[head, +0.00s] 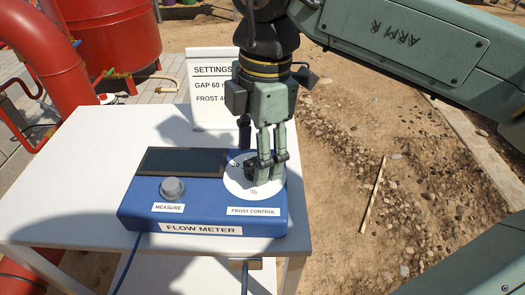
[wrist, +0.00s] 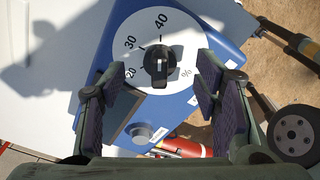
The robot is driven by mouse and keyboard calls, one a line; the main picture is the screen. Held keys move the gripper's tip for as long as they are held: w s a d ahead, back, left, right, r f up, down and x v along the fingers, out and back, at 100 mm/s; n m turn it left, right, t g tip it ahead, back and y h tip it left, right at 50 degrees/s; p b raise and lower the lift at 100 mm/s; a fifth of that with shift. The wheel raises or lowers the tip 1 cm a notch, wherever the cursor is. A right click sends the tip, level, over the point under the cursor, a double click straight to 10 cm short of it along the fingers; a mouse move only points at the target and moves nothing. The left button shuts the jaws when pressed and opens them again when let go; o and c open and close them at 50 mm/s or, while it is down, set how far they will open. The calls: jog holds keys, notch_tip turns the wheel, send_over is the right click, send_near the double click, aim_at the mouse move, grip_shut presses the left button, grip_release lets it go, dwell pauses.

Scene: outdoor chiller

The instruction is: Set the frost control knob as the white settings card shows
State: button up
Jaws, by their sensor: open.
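The frost control knob (wrist: 158,66) is black and sits on a round white dial (wrist: 186,38) marked 20, 30, 40 and %. In the wrist view the knob's long body runs nearly up and down, roughly in line with the 40 tick; its exact setting is hard to read. My gripper (head: 266,168) points down over the dial and hides the knob in the head view. In the wrist view its fingers (wrist: 162,78) are open, one each side of the knob and apart from it. The white settings card (head: 208,84) reads "GAP 60" and "FROST 4"; my gripper hides the line ends.
The blue flow meter box (head: 140,222) stands on a white table (head: 60,190). It carries a dark screen (head: 182,161) and a grey MEASURE button (head: 172,188). Red pipes (head: 55,65) stand at left. The table's left part is clear.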

notch_tip(320, 180, up, 6)
jog(key=d+h+p, duration=0.1)
jog(key=p, duration=0.2)
jog(key=shift+d+r+m+p, duration=0.15)
jog(key=shift+d+m+p, duration=0.15)
jog(key=shift+d+p, duration=0.1)
notch_tip(320, 180, up, 7)
jog(key=y, duration=0.1)
jog(key=shift+a+r, duration=0.15)
jog(key=shift+a, duration=0.15)
jog(key=shift+a+n, duration=0.15)
jog(key=shift+n, duration=0.25)
